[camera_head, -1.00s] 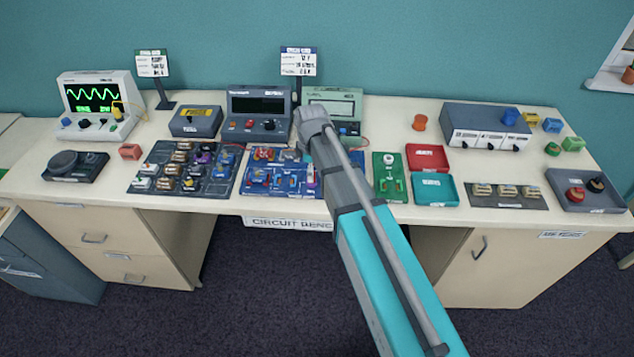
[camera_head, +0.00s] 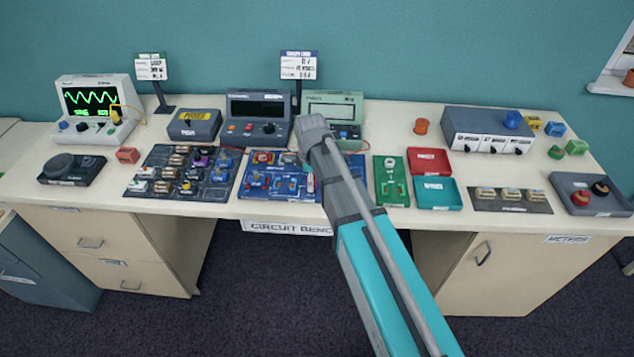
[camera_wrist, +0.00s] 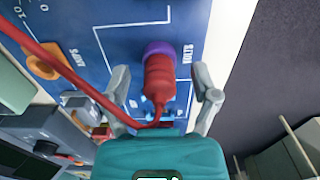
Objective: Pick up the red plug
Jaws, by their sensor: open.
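The red plug (camera_wrist: 157,78) shows in the wrist view with a red cable running from it off to the left. Its far end meets a purple ring on the blue circuit board (camera_wrist: 120,17). My gripper (camera_wrist: 159,72) is open, with one finger on each side of the plug and visible gaps between. In the head view my arm reaches over the blue board (camera_head: 258,188) and hides part of it. The gripper fingers and the plug cannot be made out clearly there.
Bench meters (camera_head: 257,118) stand behind the board. A dark component tray (camera_head: 215,190) lies left of it. A green board (camera_head: 391,190) and red (camera_head: 429,155) and teal trays (camera_head: 437,203) lie to the right. The bench's front edge is close to the board.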

